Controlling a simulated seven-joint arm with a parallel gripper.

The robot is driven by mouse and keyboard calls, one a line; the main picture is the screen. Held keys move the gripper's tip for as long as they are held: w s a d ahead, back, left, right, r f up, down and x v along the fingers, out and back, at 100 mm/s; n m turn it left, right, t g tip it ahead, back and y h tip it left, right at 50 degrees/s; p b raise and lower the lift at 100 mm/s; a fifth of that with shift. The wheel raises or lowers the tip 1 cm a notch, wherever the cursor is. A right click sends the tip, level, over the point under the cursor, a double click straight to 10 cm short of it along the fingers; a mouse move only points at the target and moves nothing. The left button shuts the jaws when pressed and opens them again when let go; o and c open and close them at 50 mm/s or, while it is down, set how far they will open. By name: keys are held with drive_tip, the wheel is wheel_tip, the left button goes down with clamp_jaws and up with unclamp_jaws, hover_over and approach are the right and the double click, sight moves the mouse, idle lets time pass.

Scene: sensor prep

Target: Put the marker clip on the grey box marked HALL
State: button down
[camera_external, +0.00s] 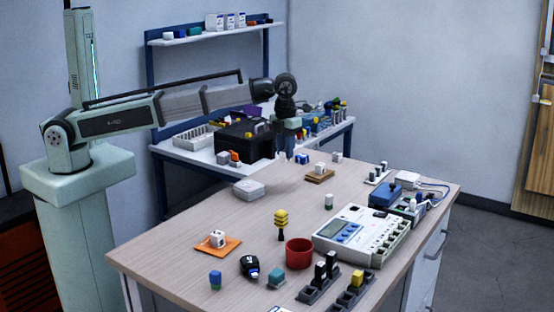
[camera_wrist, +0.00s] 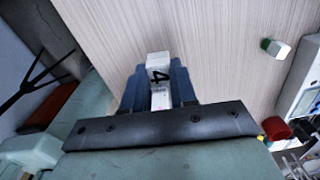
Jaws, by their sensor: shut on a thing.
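My gripper (camera_external: 292,157) is over the far-left part of the wooden table. In the wrist view its blue fingers (camera_wrist: 159,88) are shut on a white block marked 4 (camera_wrist: 158,62). I cannot tell for sure whether this block is the marker clip. In the outside view, the block is small and partly hidden between the fingers. A low light-grey box (camera_external: 249,188) lies on the table, left of and nearer than my gripper. No HALL marking is readable on it, and it does not show clearly in the wrist view.
A white cube sits on an orange pad (camera_external: 232,250). A yellow-topped piece (camera_external: 281,222), a red cup (camera_external: 299,254) and a white meter (camera_external: 362,236) stand toward the front and right. A black bin (camera_external: 245,142) is on the back bench. Bare tabletop surrounds the grey box.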

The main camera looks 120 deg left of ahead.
wheel_tip(320, 180, up, 5)
drive_tip(key=n, duration=0.1)
hover_over(247, 184)
drive_tip(key=shift+f, duration=4.85)
drive_tip(key=shift+f, duration=0.15)
drive_tip(key=c, duration=0.9)
unclamp_jaws()
wheel_tip(247, 184, up, 12)
